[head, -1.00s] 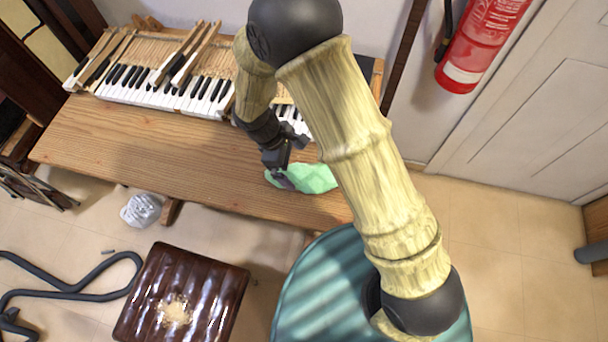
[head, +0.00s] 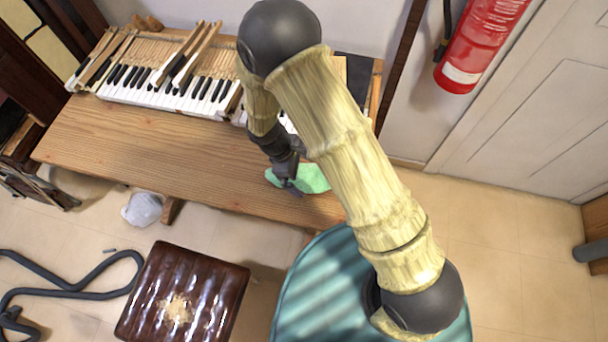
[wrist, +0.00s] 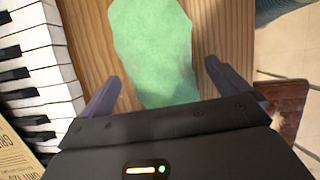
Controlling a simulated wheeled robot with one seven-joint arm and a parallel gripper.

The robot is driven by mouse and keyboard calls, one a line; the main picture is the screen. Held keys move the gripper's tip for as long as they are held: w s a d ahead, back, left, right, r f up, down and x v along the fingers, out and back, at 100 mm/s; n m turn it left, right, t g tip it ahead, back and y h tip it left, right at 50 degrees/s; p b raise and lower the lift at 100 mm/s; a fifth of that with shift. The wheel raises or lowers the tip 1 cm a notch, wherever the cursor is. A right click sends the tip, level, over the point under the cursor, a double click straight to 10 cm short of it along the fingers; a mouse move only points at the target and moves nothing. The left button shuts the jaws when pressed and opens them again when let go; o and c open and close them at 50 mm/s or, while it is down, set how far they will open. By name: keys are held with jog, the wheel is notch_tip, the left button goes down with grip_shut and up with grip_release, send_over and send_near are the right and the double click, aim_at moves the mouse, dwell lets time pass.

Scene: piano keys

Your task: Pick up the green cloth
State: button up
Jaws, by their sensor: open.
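The green cloth (head: 312,178) lies flat on the wooden table near its front edge, partly hidden by my arm in the head view. In the wrist view the cloth (wrist: 154,50) lies between and beyond the two fingers, its lower end hidden by the gripper body. My gripper (wrist: 162,80) is open, with one finger to each side of the cloth and nothing held. In the head view my gripper (head: 290,182) is over the left part of the cloth. I cannot tell whether the fingers touch it or the table.
Piano keys (head: 165,98) lie along the back of the wooden table (head: 130,150), and close to the left finger in the wrist view (wrist: 35,65). A brown leather stool (head: 185,290) stands in front. A red extinguisher (head: 482,40) hangs on the wall. The table's left middle is clear.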

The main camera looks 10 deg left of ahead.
aim_at(300, 171)
jog(key=shift+c, duration=0.4)
jog(key=c, duration=0.8)
jog(key=shift+r, duration=0.1)
jog(key=shift+c, duration=0.2)
notch_tip(300, 171, up, 10)
jog(key=shift+f+b, duration=0.1)
jog(key=shift+b, duration=0.25)
